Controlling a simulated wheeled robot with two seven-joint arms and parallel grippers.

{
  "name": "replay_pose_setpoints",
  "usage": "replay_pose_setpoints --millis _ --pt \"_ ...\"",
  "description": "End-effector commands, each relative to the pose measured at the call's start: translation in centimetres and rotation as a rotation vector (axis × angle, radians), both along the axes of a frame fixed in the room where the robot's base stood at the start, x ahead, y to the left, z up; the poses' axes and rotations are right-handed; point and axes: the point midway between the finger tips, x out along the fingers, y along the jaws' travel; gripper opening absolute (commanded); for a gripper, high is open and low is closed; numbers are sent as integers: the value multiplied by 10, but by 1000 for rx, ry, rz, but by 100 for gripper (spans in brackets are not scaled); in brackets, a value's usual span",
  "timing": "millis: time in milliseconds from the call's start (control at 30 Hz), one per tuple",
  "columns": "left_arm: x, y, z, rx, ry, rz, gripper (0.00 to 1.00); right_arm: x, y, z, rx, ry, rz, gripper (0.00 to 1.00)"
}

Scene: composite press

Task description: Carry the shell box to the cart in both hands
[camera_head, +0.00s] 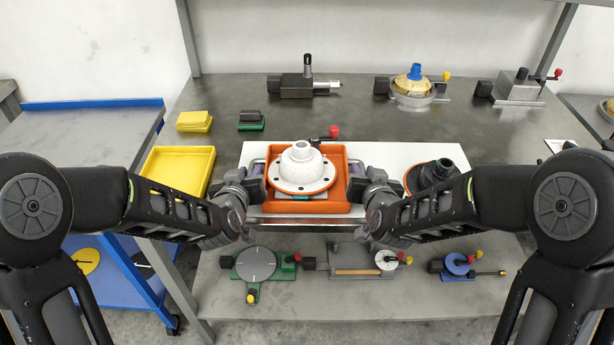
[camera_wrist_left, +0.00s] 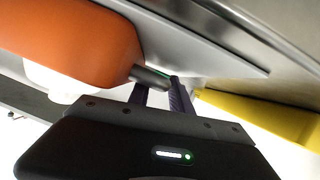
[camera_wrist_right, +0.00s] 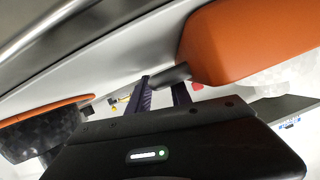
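The orange shell box (camera_head: 340,203) is on or just over the white board in the middle of the table; I cannot tell if it touches. A white domed shell (camera_head: 300,160) on an orange ring sits in it. My left gripper (camera_head: 257,172) is at the box's left side, its fingers close around a dark handle (camera_wrist_left: 150,77). My right gripper (camera_head: 352,172) is at the right side, likewise around a handle (camera_wrist_right: 172,75). Both appear shut on the handles. The cart (camera_head: 85,135), grey-topped with blue edges, stands at the left, partly hidden by my left arm.
A yellow tray (camera_head: 180,165) lies left of the box, near the cart. Yellow blocks (camera_head: 194,121) and a red-knobbed lever (camera_head: 333,132) lie behind. Fixtures line the table's back and lower shelf. The cart top looks empty.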

Motion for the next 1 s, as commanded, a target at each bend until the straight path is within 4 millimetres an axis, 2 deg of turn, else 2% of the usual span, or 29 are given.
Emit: replay_pose_setpoints --millis 67,367,1000 --pt "0 0 0 0 0 0 24 0 0 0 0 0 0 24" --pt "0 0 0 0 0 0 0 0 0 0 0 0 0 0" --pt "0 0 0 0 0 0 0 0 0 0 0 0 0 0"
